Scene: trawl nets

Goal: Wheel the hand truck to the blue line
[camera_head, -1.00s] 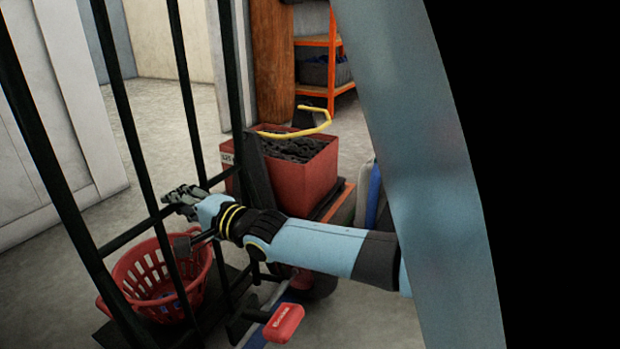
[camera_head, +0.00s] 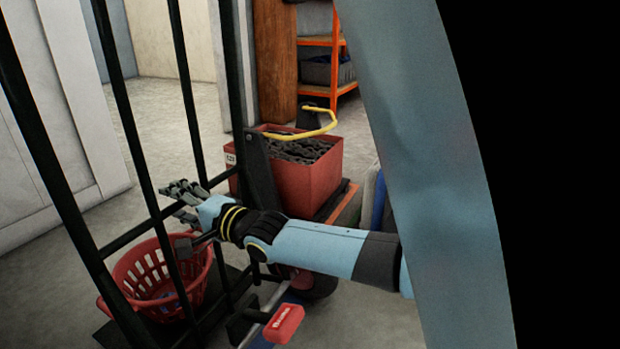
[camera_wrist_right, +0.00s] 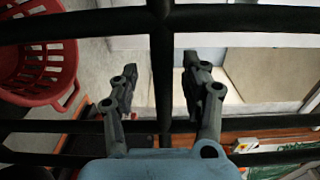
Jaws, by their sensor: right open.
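The hand truck's black bar frame (camera_head: 125,110) stands upright at the left of the head view. A red basket (camera_head: 150,285) sits at its foot; it also shows in the right wrist view (camera_wrist_right: 40,60). My right gripper (camera_head: 178,196) is open at the frame's bars. In the right wrist view its two fingers (camera_wrist_right: 160,85) point at the frame, with a black bar (camera_wrist_right: 161,60) showing between them. I cannot tell if they touch it. A red pedal (camera_head: 283,323) is low beside the frame. My left gripper is out of view.
A red crate (camera_head: 305,180) of dark material stands behind the frame, with a yellow curved handle (camera_head: 310,130) above it. An orange shelf rack (camera_head: 325,75) stands at the back. Pale wall panels (camera_head: 50,100) are at the left. Bare floor (camera_head: 165,125) lies beyond the frame.

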